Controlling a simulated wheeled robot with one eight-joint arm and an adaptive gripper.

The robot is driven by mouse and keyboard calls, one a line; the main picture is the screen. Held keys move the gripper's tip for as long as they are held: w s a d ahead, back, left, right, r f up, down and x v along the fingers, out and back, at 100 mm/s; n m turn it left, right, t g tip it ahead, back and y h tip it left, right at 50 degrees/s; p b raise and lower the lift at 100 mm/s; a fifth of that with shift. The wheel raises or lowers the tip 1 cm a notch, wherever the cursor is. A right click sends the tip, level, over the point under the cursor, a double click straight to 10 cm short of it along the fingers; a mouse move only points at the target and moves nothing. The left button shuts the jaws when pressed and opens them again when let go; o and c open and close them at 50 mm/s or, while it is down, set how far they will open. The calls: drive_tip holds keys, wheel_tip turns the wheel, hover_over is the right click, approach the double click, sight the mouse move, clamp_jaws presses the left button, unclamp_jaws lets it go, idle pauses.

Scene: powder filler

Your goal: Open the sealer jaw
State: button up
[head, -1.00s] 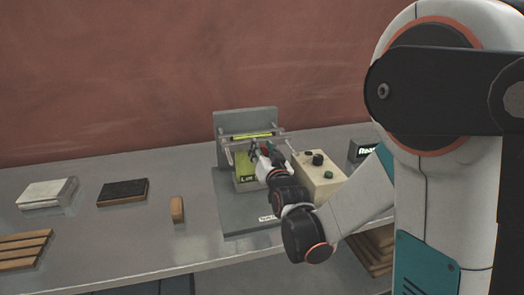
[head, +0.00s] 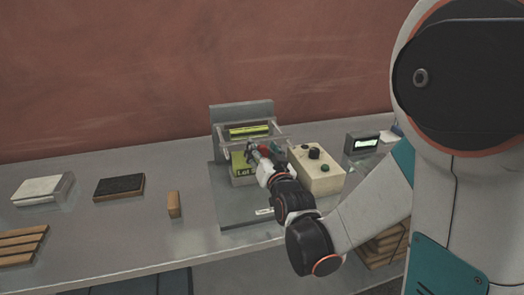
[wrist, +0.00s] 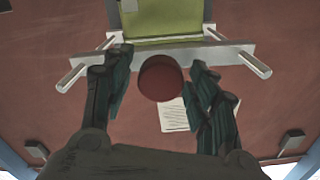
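The sealer (head: 240,115) is a grey upright plate on a grey base, with a yellow-green strip and a metal jaw bar in front. A yellow-green pouch marked "Lot" (head: 243,170) stands below the bar. In the wrist view the jaw bar (wrist: 225,55) runs across with a peg at each end. A round red knob (wrist: 160,78) sits at its middle. My gripper (wrist: 160,85) is open, one finger on each side of the knob, with visible gaps. In the head view my gripper (head: 258,150) is at the sealer's front and partly hides the knob.
A cream control box (head: 318,172) with a black knob and green button stands close to the right of my gripper. A small display box (head: 362,143) is behind it. A wooden block (head: 173,204), black pad (head: 119,188) and white pad (head: 43,189) lie left, with clear table between.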

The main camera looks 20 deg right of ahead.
drive_tip(key=s, duration=1.2)
idle(0.3)
drive_tip(key=s+f+n+g, duration=0.1)
drive_tip(key=s+f+g, duration=0.1)
drive_tip(key=s+g, duration=0.3)
drive_tip(key=s+f+n+g, duration=0.2)
drive_tip(key=s+g, duration=0.4)
drive_tip(key=s, duration=0.6)
drive_tip(key=shift+s+n, duration=0.15)
drive_tip(key=shift+n, duration=0.15)
